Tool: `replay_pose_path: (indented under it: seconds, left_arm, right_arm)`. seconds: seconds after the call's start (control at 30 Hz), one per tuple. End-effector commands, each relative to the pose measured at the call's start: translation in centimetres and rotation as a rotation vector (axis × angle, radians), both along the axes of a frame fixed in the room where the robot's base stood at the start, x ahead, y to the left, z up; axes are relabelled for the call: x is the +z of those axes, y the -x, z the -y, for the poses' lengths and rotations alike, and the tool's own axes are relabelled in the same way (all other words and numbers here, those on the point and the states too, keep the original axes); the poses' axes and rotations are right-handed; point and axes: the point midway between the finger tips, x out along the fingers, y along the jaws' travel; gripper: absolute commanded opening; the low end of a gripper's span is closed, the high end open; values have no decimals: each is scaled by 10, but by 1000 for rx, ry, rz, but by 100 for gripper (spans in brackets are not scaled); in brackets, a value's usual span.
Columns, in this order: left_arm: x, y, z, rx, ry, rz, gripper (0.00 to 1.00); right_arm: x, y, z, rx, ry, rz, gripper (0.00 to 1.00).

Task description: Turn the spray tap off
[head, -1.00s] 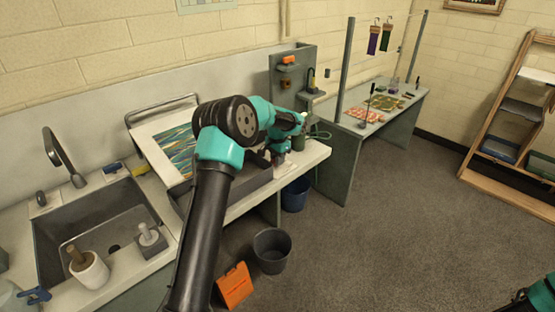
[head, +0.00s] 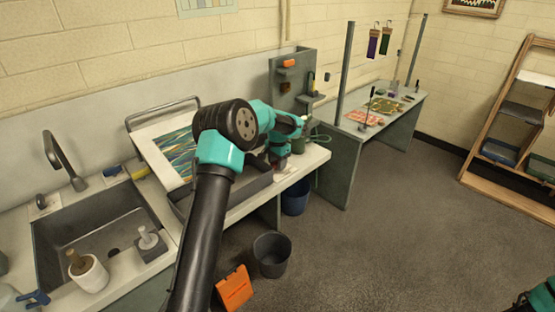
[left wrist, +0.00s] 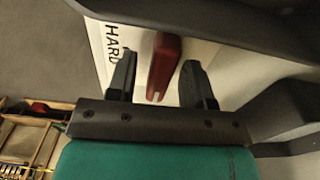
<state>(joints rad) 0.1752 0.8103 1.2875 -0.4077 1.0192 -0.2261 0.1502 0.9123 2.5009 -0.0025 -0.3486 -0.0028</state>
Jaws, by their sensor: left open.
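In the left wrist view my left gripper (left wrist: 155,63) is open, with one dark finger on each side of a red bar-shaped handle (left wrist: 164,66) that has a pale end. The handle looks like the tap's lever, in front of a white panel (left wrist: 113,42) lettered "HARD". I cannot tell whether the fingers touch it. In the head view my left arm reaches over the counter to the right end of the grey trough (head: 243,196), and its wrist and fingers largely hide the tap. My right gripper is out of view; only part of my right arm shows at the lower right corner.
A sink (head: 95,232) lies at left, and a marbled sheet on a slanted board (head: 150,145) stands behind the trough. A shelf unit (head: 303,72) rises behind my wrist. A grey bucket (head: 272,255), a blue bucket (head: 295,198) and an orange sign (head: 234,289) stand on the floor.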

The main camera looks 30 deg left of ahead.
Motion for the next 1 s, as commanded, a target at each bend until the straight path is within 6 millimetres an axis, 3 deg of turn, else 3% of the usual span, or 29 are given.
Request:
replay_pose_path:
  seconds: [0.27,1.0]
  left_arm:
    - [19,0,0,0,0,2,47]
    - [154,-1,0,1,0,3,47]
  right_arm:
    - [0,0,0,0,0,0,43]
    - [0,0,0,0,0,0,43]
